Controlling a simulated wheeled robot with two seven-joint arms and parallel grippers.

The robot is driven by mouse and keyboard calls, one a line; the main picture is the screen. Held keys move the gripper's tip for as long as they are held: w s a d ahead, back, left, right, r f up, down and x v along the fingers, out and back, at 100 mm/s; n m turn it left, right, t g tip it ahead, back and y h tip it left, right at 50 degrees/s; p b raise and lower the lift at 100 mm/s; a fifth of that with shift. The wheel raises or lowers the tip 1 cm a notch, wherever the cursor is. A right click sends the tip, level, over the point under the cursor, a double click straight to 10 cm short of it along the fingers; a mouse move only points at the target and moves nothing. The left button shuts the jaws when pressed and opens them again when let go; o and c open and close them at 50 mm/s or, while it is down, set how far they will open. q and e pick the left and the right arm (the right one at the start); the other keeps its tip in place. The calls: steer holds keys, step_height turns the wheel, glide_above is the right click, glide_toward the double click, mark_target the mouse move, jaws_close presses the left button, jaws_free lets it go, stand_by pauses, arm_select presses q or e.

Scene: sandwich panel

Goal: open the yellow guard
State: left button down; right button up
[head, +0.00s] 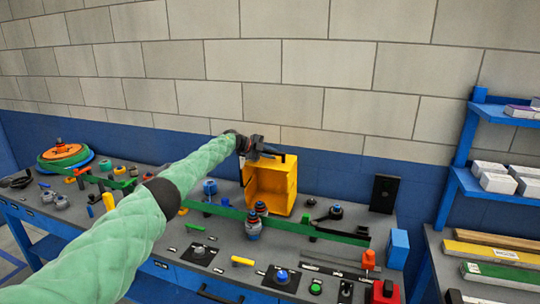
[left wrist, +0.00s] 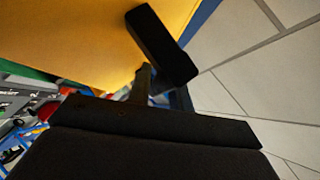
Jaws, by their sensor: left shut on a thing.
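The yellow guard (head: 272,186) is a box-shaped cover at the back of the grey bench in the head view. It stands upright, with its hollow side facing the front left. My left gripper (head: 262,150) is at the guard's top edge, shut on a dark part there that looks like its handle. The exact grip is partly hidden by the gripper. My right gripper is in neither view.
A green rail (head: 285,226) runs across the bench in front of the guard, near blue-topped knobs (head: 254,230). A black box (head: 384,193) and a blue block (head: 398,248) stand at the right. The block wall (head: 330,62) is close behind. A blue shelf (head: 492,187) is at far right.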

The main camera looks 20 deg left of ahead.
mark_target(255, 164)
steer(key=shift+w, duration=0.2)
arm_select(q)
steer(key=c, duration=1.4)
jaws_free()
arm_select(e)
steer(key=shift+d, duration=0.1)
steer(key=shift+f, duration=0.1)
arm_select(q)
steer(key=shift+s+a, duration=0.1)
steer(key=shift+a, duration=0.1)
steer(key=shift+s+a+r, duration=0.15)
steer(key=shift+a, duration=0.05)
steer(key=b+v, duration=0.2)
steer(key=v, duration=0.3)
steer(key=shift+b+v, duration=0.35)
steer(key=shift+v, duration=0.55)
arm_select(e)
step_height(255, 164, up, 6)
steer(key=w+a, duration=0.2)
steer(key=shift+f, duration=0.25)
